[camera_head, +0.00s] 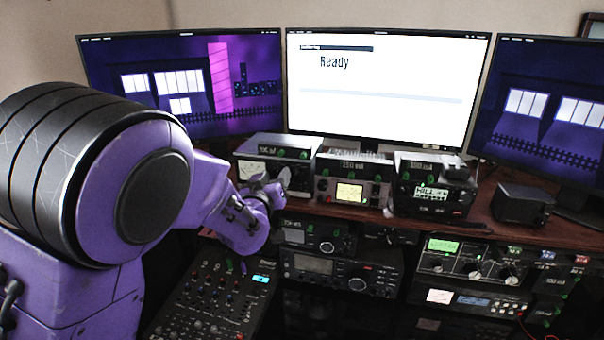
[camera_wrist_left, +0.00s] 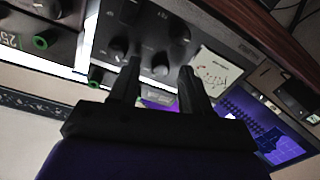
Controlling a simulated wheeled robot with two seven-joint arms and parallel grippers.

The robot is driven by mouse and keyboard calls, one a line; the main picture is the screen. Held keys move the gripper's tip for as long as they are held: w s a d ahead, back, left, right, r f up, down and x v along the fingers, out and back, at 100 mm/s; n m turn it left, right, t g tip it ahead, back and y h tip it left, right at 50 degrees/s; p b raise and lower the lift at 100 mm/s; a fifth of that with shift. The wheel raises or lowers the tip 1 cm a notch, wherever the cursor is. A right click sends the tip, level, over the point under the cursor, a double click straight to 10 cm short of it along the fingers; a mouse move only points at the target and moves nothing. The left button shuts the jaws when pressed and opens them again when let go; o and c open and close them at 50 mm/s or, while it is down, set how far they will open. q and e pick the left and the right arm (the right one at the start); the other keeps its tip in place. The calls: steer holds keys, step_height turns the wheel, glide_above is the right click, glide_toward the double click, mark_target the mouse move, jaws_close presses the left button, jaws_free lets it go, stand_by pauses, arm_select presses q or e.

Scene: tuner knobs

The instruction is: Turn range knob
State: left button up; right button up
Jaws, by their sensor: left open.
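My left gripper (camera_head: 268,190) is at the front of the leftmost small tuner box (camera_head: 270,150) on the desk. In the left wrist view the gripper (camera_wrist_left: 160,66) is open, its two black fingers pointing at the tuner's dark panel (camera_wrist_left: 150,28). A small dark knob (camera_wrist_left: 160,69) shows between the fingertips; I cannot tell whether they touch it. Other dark knobs, one larger (camera_wrist_left: 179,31) and one at the left (camera_wrist_left: 118,45), sit near it. A white-faced meter (camera_wrist_left: 214,74) is beside the right finger. Labels are too small to read, so I cannot tell which knob is the range knob.
More radio boxes stand to the right, one with a lit yellow meter (camera_head: 349,193) and one with a green display (camera_head: 432,192). Monitors (camera_head: 386,90) stand behind. A mixer panel (camera_head: 215,300) and a radio (camera_head: 340,272) are below the desk edge. A black speaker (camera_head: 522,204) is at right.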

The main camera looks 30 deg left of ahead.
arm_select(q)
steer(key=shift+w+a+r, duration=0.1)
steer(key=shift+w+a, duration=0.05)
steer(key=shift+w, duration=0.4)
steer(key=shift+s, duration=0.25)
jaws_close()
steer(key=shift+n, duration=0.3)
steer(key=n, duration=0.2)
steer(key=shift+n+p, duration=0.4)
steer(key=shift+n, duration=2.1)
